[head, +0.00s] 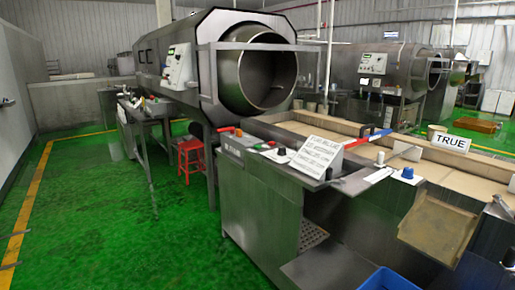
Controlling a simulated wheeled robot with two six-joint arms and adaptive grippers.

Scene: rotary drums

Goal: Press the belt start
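Neither of my grippers is in the head view. No control here can be read as the belt start. A black-and-white knob (281,151) stands further right on the table edge. A light belt (440,168) runs along the table. A white control panel (179,66) is on the side of the large drum (255,78); its buttons are too small to tell apart.
A white text sign (318,156) and a "TRUE" sign (452,141) stand on the table. A red stool (190,158) stands under the drum. A blue bin (387,280) is at the bottom edge. Green floor (110,235) at left is clear.

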